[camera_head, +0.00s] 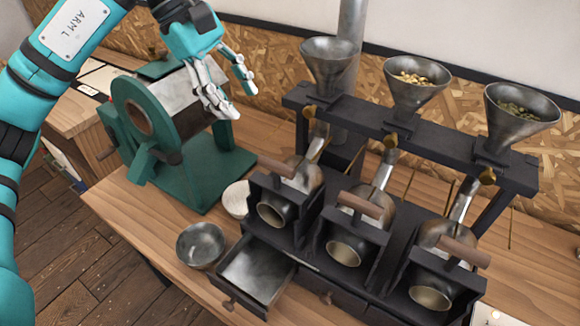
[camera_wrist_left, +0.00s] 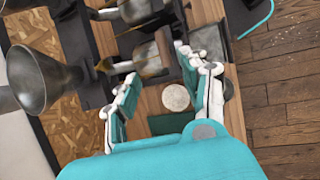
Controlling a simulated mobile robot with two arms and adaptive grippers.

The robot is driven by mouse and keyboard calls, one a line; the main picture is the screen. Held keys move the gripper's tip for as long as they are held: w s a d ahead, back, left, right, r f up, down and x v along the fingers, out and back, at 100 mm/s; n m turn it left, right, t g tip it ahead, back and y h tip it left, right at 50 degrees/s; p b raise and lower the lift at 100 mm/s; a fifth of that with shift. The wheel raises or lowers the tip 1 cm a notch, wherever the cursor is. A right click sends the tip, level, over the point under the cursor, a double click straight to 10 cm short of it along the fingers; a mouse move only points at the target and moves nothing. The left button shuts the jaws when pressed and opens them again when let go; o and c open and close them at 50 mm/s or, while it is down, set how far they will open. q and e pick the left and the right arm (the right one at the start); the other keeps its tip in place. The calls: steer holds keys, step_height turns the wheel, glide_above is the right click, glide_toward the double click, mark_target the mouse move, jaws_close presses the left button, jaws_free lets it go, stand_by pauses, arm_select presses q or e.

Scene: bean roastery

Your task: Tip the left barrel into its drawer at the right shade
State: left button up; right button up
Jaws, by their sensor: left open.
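The left barrel (camera_head: 287,192) is a metal drum with a wooden handle (camera_head: 277,166), in a dark frame at the left of a row of three. Its round mouth (camera_head: 272,213) faces forward; I cannot make out what is inside. Below it the left drawer (camera_head: 255,275) is pulled out and its visible floor looks bare. My left gripper (camera_head: 238,102) is open and empty, above the green machine, up and left of the barrel, touching nothing. In the left wrist view its fingers (camera_wrist_left: 160,76) are spread, with a barrel handle beyond them. My right gripper is not in view.
The green machine (camera_head: 180,135) stands left of the barrels. A metal bowl (camera_head: 201,246) and a pale round dish (camera_head: 236,199) sit beside the open drawer. Funnels stand above: left (camera_head: 329,62) seemingly empty, middle (camera_head: 417,82) with pale beans, right (camera_head: 520,112) with greenish beans.

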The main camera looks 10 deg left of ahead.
mark_target(275, 163)
arm_select(q)
steer(key=p+x, duration=0.1)
steer(key=x, duration=0.4)
steer(key=p+x, duration=0.2)
steer(key=x, duration=0.3)
steer(key=a+p+x, duration=0.1)
steer(key=p+x, duration=0.1)
steer(key=x, duration=0.4)
steer(key=shift+a+f, duration=0.15)
steer(key=shift+f, duration=0.1)
steer(key=shift+d+f, duration=0.2)
steer(key=shift+f, duration=0.25)
steer(key=c, duration=0.9)
steer(key=shift+r, duration=0.1)
jaws_close()
steer(key=shift+w, duration=0.1)
